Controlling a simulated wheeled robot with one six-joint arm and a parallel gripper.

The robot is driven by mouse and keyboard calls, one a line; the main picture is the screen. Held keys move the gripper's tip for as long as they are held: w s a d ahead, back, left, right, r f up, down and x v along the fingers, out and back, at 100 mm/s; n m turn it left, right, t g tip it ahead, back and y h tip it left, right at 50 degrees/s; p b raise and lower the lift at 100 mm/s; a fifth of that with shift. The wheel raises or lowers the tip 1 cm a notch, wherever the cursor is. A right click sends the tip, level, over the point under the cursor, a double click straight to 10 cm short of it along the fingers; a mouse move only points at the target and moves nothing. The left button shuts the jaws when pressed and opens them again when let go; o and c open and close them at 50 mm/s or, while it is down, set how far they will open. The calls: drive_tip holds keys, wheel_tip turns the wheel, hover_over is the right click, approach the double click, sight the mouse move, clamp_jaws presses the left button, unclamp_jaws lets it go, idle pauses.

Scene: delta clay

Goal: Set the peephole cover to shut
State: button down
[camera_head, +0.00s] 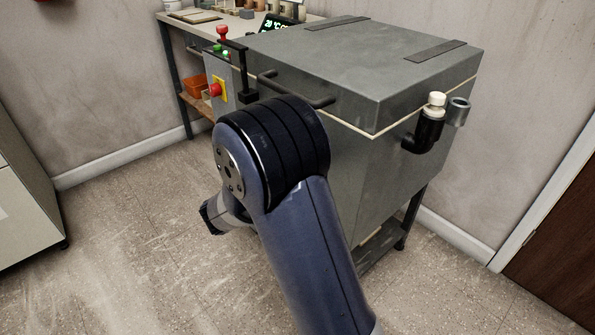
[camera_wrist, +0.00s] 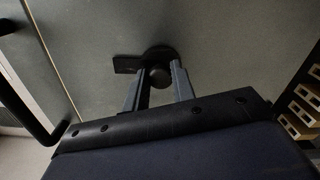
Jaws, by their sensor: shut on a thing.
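The peephole cover (camera_wrist: 129,64) shows in the wrist view as a dark flat piece on the grey kiln front. It has a tab pointing left, a rounded part and a round knob (camera_wrist: 160,76). My gripper (camera_wrist: 161,80) has its two fingers on either side of the knob, shut on it. The peephole itself does not show, so I cannot tell how far the cover overlaps it. In the head view the grey kiln (camera_head: 385,165) stands ahead. My arm hides the cover and the gripper's fingertips there.
A lid handle bar (camera_head: 300,92) sticks out from the kiln; in the wrist view it runs along the left. A control panel with a red stop button (camera_head: 214,90) is at left. A pipe (camera_head: 424,133) juts out right. Bricks (camera_wrist: 304,105) show at the right. Floor is open left.

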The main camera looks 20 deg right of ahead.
drive_tip(key=c, duration=1.2)
unclamp_jaws()
drive_tip(key=p+v, duration=0.2)
drive_tip(key=v, duration=0.8)
drive_tip(key=shift+s+a+p, duration=0.15)
drive_tip(key=shift+a+p, duration=0.25)
drive_tip(key=b+x, duration=0.2)
drive_tip(key=x, duration=0.9)
drive_tip(key=shift+s, duration=0.1)
